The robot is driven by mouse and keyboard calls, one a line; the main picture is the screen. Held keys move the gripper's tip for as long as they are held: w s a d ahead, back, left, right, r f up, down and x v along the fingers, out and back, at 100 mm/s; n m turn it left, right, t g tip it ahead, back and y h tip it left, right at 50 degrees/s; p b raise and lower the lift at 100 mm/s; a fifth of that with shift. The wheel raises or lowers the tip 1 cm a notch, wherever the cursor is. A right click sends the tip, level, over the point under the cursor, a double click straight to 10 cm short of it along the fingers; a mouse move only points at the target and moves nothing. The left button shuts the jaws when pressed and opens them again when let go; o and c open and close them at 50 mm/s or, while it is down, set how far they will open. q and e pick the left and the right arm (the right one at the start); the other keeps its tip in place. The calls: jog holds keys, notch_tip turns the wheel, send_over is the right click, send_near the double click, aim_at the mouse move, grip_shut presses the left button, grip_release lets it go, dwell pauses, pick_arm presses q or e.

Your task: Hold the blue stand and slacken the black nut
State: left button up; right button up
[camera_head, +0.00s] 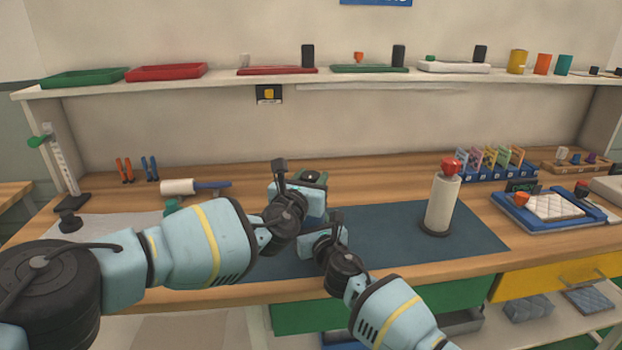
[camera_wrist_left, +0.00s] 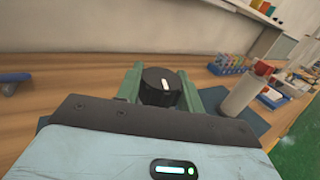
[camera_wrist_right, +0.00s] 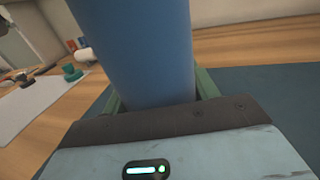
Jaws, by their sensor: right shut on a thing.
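The black nut (camera_wrist_left: 160,87), a round dark knob with a white mark, lies between the green fingers of my left gripper (camera_wrist_left: 163,92) in the left wrist view. Those fingers stand on both sides of it and look open; contact cannot be told. In the head view the nut (camera_head: 311,176) is small, at the left gripper's tip. The blue stand (camera_wrist_right: 140,45) is a thick blue column filling the upper middle of the right wrist view. My right gripper (camera_wrist_right: 158,98) is shut on it. In the head view my grippers hide most of the stand.
A dark blue mat (camera_head: 400,235) covers the middle of the wooden bench. A white roll on a dark base (camera_head: 441,205) stands to the right. A blue-handled roller (camera_head: 190,187) lies at the left. A blue tray (camera_head: 545,212) is at far right. A shelf (camera_head: 230,82) runs above.

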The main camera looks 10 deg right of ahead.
pick_arm(q)
jog(key=shift+r, duration=0.1)
jog(key=c, duration=0.3)
pick_arm(e)
jog(key=shift+r, duration=0.25)
pick_arm(q)
jog(key=shift+n+t+y, duration=0.4)
jog(key=shift+n+y, duration=0.2)
jog(key=shift+y, duration=0.5)
jog(key=o, duration=1)
jog(key=shift+s, duration=0.1)
jog(key=shift+v, duration=5.9)
